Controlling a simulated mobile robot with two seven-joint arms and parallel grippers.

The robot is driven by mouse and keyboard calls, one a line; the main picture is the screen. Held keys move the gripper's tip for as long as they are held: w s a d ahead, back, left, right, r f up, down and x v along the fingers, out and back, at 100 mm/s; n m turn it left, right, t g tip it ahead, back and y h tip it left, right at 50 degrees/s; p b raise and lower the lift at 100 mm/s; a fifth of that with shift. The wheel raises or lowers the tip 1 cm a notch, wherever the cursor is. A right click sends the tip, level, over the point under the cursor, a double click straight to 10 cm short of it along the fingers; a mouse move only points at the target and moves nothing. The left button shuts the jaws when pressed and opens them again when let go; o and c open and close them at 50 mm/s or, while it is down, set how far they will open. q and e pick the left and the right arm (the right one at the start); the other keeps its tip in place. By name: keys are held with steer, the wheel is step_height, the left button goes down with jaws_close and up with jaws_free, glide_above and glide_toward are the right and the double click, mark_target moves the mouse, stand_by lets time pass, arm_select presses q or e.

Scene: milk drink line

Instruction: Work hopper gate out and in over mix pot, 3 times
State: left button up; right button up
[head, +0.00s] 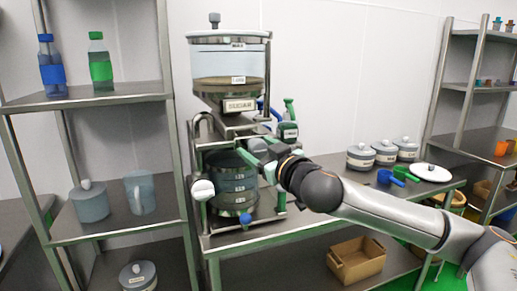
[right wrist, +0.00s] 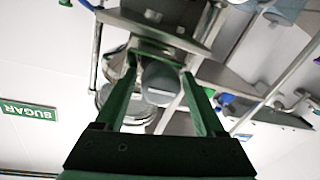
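The hopper (head: 228,68) is a clear-walled bin with brown contents and a SUGAR label, held on a metal stand. Its gate (head: 235,122) lies below the funnel; how far out it sits is unclear. The mix pot (head: 231,182) is a dark, see-through pot with scale labels, standing under the gate. My right gripper (head: 262,150) is at the right of the stand, between hopper and pot height. In the right wrist view its green fingers (right wrist: 161,66) are apart, with a grey rounded part between them and visible gaps beside it. My left gripper is not in view.
A shelf rack (head: 110,95) at the left holds bottles, a jug and a lidded pot. Several lidded pots (head: 360,157), a blue cup (head: 384,177) and a white lid (head: 430,172) stand on the table's right. A brown box (head: 356,262) is on the lower shelf.

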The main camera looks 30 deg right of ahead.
jaws_close()
stand_by(0.3)
stand_by(0.4)
